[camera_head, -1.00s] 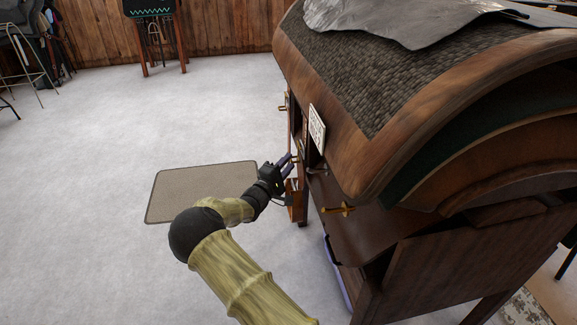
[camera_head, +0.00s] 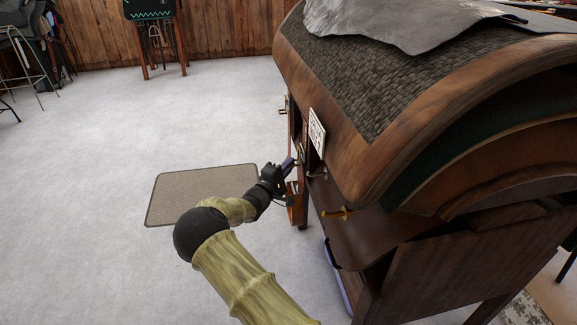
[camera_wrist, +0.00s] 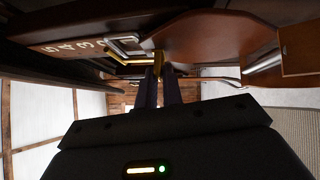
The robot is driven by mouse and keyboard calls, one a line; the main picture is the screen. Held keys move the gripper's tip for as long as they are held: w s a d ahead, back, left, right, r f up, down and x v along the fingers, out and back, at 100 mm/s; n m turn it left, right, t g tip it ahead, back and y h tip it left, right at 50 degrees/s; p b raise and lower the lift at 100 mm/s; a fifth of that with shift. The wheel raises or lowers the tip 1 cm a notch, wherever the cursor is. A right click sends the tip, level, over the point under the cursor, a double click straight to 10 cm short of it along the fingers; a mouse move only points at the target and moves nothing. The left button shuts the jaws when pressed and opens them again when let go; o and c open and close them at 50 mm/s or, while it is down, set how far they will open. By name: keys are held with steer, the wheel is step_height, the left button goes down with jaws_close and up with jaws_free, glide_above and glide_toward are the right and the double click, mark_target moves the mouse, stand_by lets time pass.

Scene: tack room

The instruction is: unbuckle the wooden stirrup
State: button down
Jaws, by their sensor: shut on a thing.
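In the wrist view my gripper (camera_wrist: 159,77) is shut on a small brass-coloured piece (camera_wrist: 158,60), which looks like part of the buckle. A pale metal buckle frame (camera_wrist: 125,46) lies just left of the fingertips, on a dark strap marked with numbers (camera_wrist: 72,47). A brown wooden part (camera_head: 292,207), probably the stirrup, hangs just below my gripper. A large brown curved piece (camera_wrist: 215,38) fills the upper right of the wrist view; I cannot tell whether it is the stirrup.
The big wooden stand (camera_head: 440,130) overhangs at right. A white plate (camera_head: 317,132) is above my gripper, and a brass knob (camera_head: 338,213) sticks out to its lower right. A mat (camera_head: 200,193) lies on the open floor at left.

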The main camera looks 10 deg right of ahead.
step_height(320, 180, up, 9)
steer(key=a+m+g+y+p, duration=0.2)
steer(key=m+y+p, duration=0.7)
steer(key=p, duration=1)
steer(key=shift+r+m+g+y, duration=0.15)
steer(key=shift+m+g+y, duration=0.15)
steer(key=shift+g+y, duration=1.15)
steer(key=shift+d, duration=0.1)
steer(key=c, duration=1.6)
jaws_free()
steer(key=shift+o, duration=0.2)
steer(key=shift+r, duration=0.1)
